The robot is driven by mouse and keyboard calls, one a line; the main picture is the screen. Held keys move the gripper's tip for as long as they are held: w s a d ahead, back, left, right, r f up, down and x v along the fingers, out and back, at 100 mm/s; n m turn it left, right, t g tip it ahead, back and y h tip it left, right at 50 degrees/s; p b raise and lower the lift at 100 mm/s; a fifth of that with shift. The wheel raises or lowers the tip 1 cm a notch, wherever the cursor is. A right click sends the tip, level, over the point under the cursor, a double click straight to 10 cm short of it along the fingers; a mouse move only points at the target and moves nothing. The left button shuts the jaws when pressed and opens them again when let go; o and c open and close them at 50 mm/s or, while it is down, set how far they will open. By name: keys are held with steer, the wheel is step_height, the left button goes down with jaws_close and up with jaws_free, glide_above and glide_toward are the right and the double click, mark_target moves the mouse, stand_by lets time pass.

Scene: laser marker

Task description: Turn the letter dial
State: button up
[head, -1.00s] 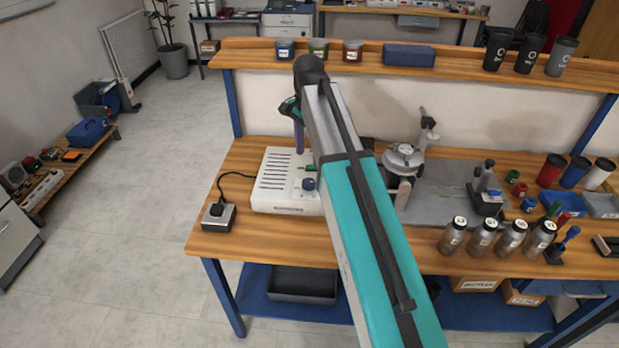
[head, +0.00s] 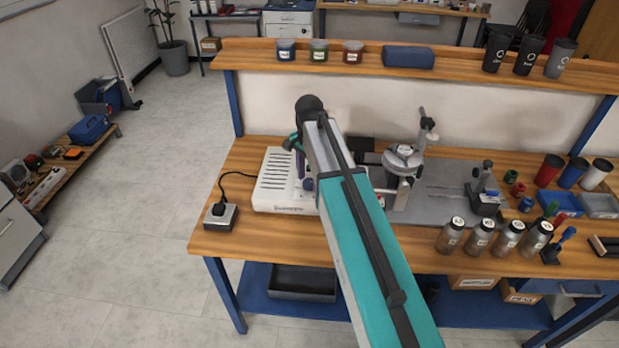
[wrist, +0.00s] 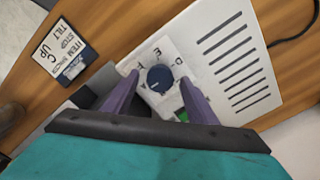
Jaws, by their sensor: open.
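The letter dial is a round dark blue knob (wrist: 159,78) with a white pointer, set on a white panel with black letters around it. Letters including D and E can be read beside it in the wrist view. In the head view the knob (head: 308,184) sits at the front right of the white machine (head: 275,192), close beside my arm. My gripper (wrist: 157,88) is open. Its two purple fingers stand on either side of the knob in the wrist view, apart from each other. I cannot tell whether they touch it. In the head view my arm hides part of the machine.
A card with printed words (wrist: 66,47) lies on the wooden bench in the wrist view. A grey switch box (head: 221,216) stands left of the machine. A metal marking device (head: 403,160) and several brown bottles (head: 480,237) stand right of my arm.

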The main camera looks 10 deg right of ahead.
steer(key=shift+f, duration=0.3)
steer(key=c, duration=1.1)
steer(key=shift+o, duration=0.2)
steer(key=shift+n, duration=0.4)
